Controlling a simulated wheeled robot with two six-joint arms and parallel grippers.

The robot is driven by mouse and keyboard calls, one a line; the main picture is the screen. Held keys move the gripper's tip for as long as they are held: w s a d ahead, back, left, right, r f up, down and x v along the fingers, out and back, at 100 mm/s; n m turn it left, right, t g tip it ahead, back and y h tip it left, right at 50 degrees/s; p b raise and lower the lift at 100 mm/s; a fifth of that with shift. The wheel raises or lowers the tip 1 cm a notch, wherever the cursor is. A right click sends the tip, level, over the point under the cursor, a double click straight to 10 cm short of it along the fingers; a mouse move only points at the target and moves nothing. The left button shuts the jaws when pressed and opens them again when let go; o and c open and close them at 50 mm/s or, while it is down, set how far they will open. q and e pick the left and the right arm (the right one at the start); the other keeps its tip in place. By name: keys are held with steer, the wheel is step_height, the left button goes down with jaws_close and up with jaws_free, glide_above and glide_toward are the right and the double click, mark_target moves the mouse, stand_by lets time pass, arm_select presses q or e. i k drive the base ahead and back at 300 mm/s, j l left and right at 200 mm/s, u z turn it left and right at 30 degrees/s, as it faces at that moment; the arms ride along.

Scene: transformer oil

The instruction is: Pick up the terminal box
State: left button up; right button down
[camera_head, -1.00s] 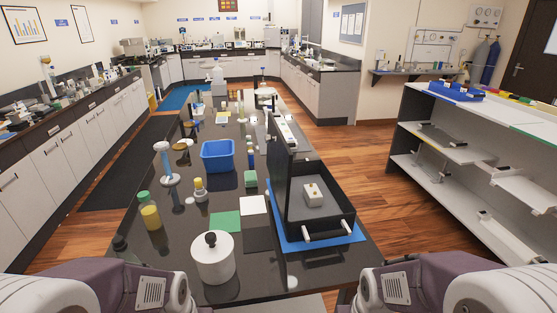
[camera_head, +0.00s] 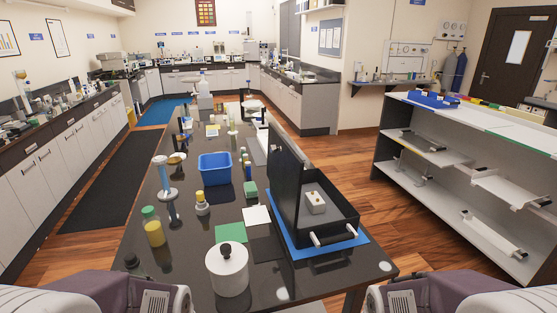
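A small light-grey box (camera_head: 314,202) with a small raised part on top, which I take to be the terminal box, sits inside an open black case (camera_head: 348,222). The case stands on a blue mat (camera_head: 361,239) at the right side of the dark table, with its lid raised on the left and two white handles at its front. My two arms show only in part at the bottom left and bottom right corners. Neither gripper is in the picture.
A white lidded pot (camera_head: 228,272) stands at the table's front. A yellow bottle (camera_head: 153,232), a blue bin (camera_head: 215,168) and a green mat (camera_head: 230,233) are left of the case. White shelves (camera_head: 465,160) stand to the right, across a strip of bare wood floor.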

mark_target(315, 204)
steer(key=i+l+u, duration=0.1)
steer(key=l+u, duration=0.25)
steer(key=l, duration=0.3)
steer(key=l+u, duration=0.4)
steer(key=l, duration=0.2)
steer(key=k+l+u, duration=0.1)
steer(key=l+u, duration=0.25)
steer(key=l, duration=0.3)
steer(key=k+l+u, duration=0.2)
steer(key=l+u, duration=0.2)
steer(key=l, duration=0.2)
steer(key=l+u, duration=0.3)
steer(key=l, duration=0.2)
steer(key=l+u, duration=0.3)
steer(key=l, duration=0.15)
steer(key=k+l+u, duration=0.1)
steer(key=l+u, duration=0.25)
steer(key=k+l+u, duration=0.3)
steer(key=l, duration=0.25)
steer(key=i+l, duration=0.05)
steer(key=i, duration=0.05)
